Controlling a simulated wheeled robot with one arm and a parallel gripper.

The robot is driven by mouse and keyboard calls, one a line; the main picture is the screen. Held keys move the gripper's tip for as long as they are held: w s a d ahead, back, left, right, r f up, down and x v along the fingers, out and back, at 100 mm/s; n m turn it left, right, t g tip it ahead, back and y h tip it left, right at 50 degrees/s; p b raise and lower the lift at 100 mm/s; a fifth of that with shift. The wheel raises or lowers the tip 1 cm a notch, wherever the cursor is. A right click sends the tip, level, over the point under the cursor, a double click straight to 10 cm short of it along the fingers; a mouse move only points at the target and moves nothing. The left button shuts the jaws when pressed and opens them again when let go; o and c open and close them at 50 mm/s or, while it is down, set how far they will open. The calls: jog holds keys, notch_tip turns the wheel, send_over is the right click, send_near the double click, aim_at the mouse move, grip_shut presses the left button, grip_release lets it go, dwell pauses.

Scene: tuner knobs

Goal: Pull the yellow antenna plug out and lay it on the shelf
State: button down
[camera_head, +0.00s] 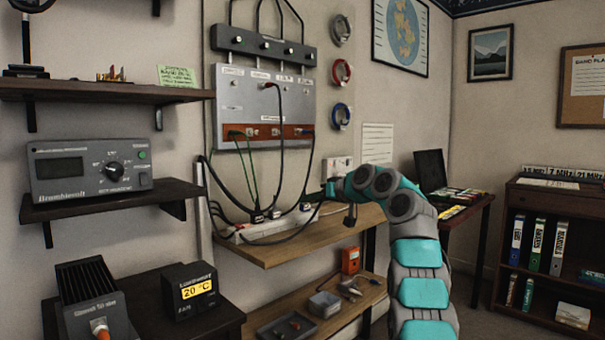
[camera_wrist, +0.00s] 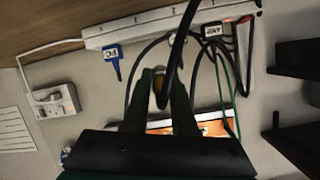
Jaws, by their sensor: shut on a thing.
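In the wrist view the two dark fingers of my gripper (camera_wrist: 163,88) are closed on the yellow plug (camera_wrist: 160,80). Only a small yellowish-brown part of the plug shows between the fingertips, with a black cable by it. The orange socket strip (camera_wrist: 158,126) lies partly behind the fingers; the plug appears apart from it. In the head view my gripper (camera_head: 325,192) is mostly hidden by my teal and grey arm, over the wooden shelf (camera_head: 300,247) and below the grey panel (camera_head: 262,92). The plug cannot be made out there. The shelf also shows in the wrist view (camera_wrist: 60,35).
A white power strip (camera_head: 262,228) with labelled plugs and black cables runs along the back of the shelf. Loose cables hang between the panel and the strip. The shelf's front part is bare. A lower shelf (camera_head: 290,308) holds trays and small items. A wall outlet (camera_wrist: 56,101) is nearby.

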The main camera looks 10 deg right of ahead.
aim_at(313, 238)
jog(key=shift+s+d+f, duration=0.1)
jog(key=shift+d+f, duration=0.05)
jog(key=shift+f, duration=0.3)
jog(key=shift+s+d+f, duration=0.1)
jog(key=shift+f, duration=0.35)
notch_tip(313, 238, down, 6)
jog(key=b, duration=0.6)
jog(key=shift+w+f, duration=0.1)
jog(key=shift+f, duration=0.05)
jog(key=shift+f+b, duration=0.9)
jog(key=shift+b, duration=0.1)
